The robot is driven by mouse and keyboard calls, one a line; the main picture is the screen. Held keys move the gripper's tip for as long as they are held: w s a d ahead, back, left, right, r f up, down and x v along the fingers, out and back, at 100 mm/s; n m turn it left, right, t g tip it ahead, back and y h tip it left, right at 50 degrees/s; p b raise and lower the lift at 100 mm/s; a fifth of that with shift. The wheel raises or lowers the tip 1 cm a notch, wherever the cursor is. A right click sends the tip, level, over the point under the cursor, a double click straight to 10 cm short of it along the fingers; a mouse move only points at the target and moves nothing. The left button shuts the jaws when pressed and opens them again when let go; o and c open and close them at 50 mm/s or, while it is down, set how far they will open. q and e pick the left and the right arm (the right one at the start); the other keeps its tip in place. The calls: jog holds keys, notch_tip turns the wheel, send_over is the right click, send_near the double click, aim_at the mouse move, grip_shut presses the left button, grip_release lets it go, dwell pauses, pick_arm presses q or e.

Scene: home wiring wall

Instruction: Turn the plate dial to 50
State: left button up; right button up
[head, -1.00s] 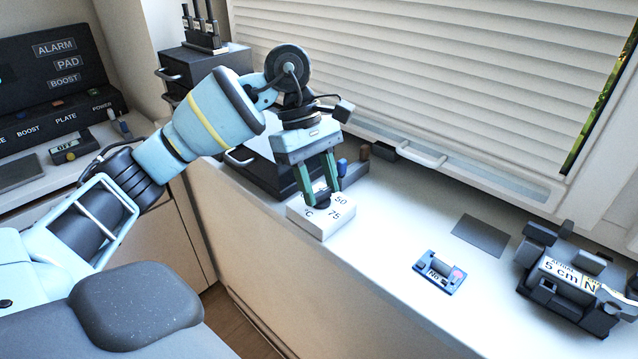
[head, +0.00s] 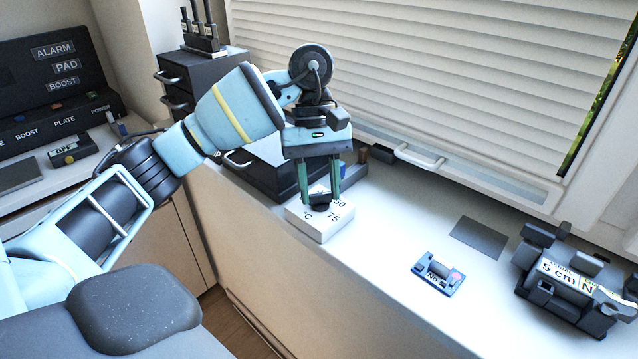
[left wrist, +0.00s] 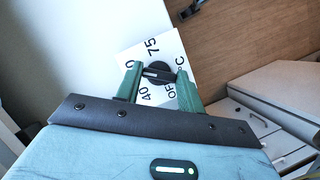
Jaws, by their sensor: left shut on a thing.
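The plate dial is a white box (head: 322,224) on the white counter with a black round knob (head: 320,203) on top. In the head view I read 75, °C and part of 50. In the left wrist view the box (left wrist: 177,50) shows 75, OFF, 40 and °C; the 50 is partly hidden by a finger. My left gripper (head: 320,194) points down with its green fingers shut on the knob, one on each side, as the left wrist view also shows (left wrist: 158,75). I cannot tell which number the knob points at. My right gripper is not in view.
A blue device (head: 438,273) and a grey pad (head: 480,238) lie right of the dial. A dark clamp fixture (head: 570,280) stands at the far right. Dark drawers (head: 205,80) stand behind my arm. A black labelled panel (head: 55,80) is at the left.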

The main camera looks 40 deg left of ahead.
pick_arm(q)
jog(key=o, duration=1)
jog(key=p+v, duration=0.1)
jog(key=v, duration=0.7)
jog(key=shift+p, duration=0.35)
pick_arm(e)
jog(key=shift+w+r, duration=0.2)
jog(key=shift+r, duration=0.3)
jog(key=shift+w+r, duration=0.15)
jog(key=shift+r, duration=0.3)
pick_arm(q)
jog(key=shift+f, duration=0.1)
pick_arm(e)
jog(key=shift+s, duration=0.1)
